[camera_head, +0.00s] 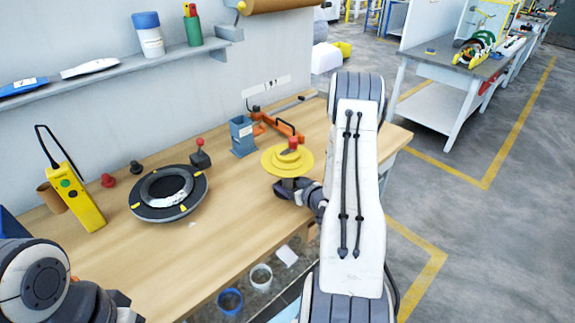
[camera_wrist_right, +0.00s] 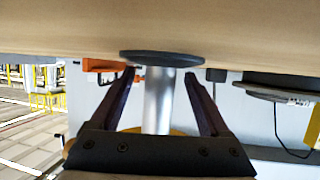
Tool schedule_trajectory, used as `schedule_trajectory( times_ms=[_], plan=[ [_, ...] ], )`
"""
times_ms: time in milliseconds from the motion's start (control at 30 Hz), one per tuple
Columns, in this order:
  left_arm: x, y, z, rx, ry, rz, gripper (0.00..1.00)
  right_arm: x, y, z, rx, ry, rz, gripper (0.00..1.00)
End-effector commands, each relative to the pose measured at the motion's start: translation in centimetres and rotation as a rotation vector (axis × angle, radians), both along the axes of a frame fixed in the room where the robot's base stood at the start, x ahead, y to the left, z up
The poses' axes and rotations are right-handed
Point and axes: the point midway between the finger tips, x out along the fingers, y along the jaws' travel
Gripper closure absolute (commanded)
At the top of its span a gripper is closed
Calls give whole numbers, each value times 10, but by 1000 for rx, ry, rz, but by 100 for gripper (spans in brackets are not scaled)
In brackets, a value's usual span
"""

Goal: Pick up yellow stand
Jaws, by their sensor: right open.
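The yellow stand (camera_head: 280,167) is on the wooden table in the head view, with round yellow discs and a red knob on top. The right wrist view is upside down and shows the stand's silver post (camera_wrist_right: 158,98) and its dark round base (camera_wrist_right: 160,58) against the tabletop. My right gripper (camera_head: 288,187) is at the stand's near side, below the discs. Its open fingers (camera_wrist_right: 159,76) are on both sides of the post, with gaps visible. My left arm shows at the bottom left; its fingers cannot be made out.
The table (camera_head: 225,235) holds a dark round coil fixture (camera_head: 138,206), a yellow control box (camera_head: 82,205), a blue-grey block (camera_head: 242,137) and an orange clamp (camera_head: 283,127) behind the stand. A wall shelf (camera_head: 120,72) runs above. The near middle of the table is clear.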

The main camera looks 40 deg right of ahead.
Motion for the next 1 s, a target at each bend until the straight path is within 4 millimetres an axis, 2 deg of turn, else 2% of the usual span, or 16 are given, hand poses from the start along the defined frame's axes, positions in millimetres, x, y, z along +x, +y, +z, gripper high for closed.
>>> schedule_trajectory(
  times_ms=[100, 300, 467, 500, 533, 1000],
  plan=[
    [0, 0, 2, 0, 0, 0, 100, 6, 0, -3, 1, 1, 1, 20],
    [0, 0, 1, 0, 0, 0, 100, 6, 0, -3, 1, 1, 0, 20],
    [0, 0, 1, 0, 0, 0, 100, 6, -1, -3, 1, 1, 0, 82],
    [0, 0, 1, 0, 0, 0, 100, 6, -1, -3, 1, 1, 0, 97],
    [0, 0, 1, 0, 0, 0, 100, 6, -1, -3, 1, 1, 0, 100],
    [0, 0, 0, 0, 0, 0, 100, 7, -1, 4, -2, -3, -1, 100]
  ],
)
